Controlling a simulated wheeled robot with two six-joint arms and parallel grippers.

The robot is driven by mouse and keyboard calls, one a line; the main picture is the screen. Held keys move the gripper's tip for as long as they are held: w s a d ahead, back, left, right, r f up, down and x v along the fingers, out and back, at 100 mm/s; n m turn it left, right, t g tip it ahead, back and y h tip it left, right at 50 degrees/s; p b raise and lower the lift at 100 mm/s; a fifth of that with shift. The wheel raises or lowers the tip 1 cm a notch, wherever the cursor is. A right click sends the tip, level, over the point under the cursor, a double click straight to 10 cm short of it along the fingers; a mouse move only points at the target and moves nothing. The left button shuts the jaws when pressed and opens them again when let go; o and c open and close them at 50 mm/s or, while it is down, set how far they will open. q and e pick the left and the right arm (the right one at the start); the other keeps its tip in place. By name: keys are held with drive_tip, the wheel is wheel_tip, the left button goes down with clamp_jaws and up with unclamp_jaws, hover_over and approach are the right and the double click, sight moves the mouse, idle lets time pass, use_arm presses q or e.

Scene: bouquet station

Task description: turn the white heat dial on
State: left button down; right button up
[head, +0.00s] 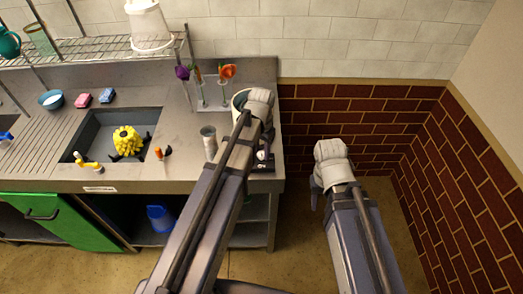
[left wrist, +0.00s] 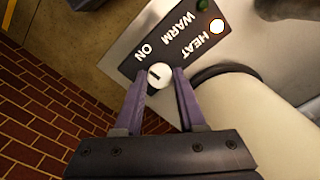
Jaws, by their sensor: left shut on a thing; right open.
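The white heat dial (left wrist: 158,72) sits at the end of a black panel (left wrist: 182,42) lettered ON, WARM and HEAT. The dial has a dark slot mark and is beside the word ON. My left gripper (left wrist: 157,84) is shut on the dial, one purple finger on each side. In the head view the black panel (head: 263,167) is at the counter's right end, partly covered by my left arm. My right gripper (head: 315,197) is open and empty, off the counter to the right; its fingers are mostly hidden behind its wrist.
A sink (head: 97,129) holds a yellow flower bunch (head: 127,140). A brick wall (head: 364,106) bounds the right.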

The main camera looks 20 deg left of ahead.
sight(261, 153)
use_arm(q)
drive_tip(key=shift+m, duration=0.5)
idle(0.3)
drive_tip(key=c, duration=0.5)
unclamp_jaws()
wheel_tip(261, 153, up, 8)
drive_tip(key=p, duration=0.8)
drive_tip(key=shift+f, duration=0.1)
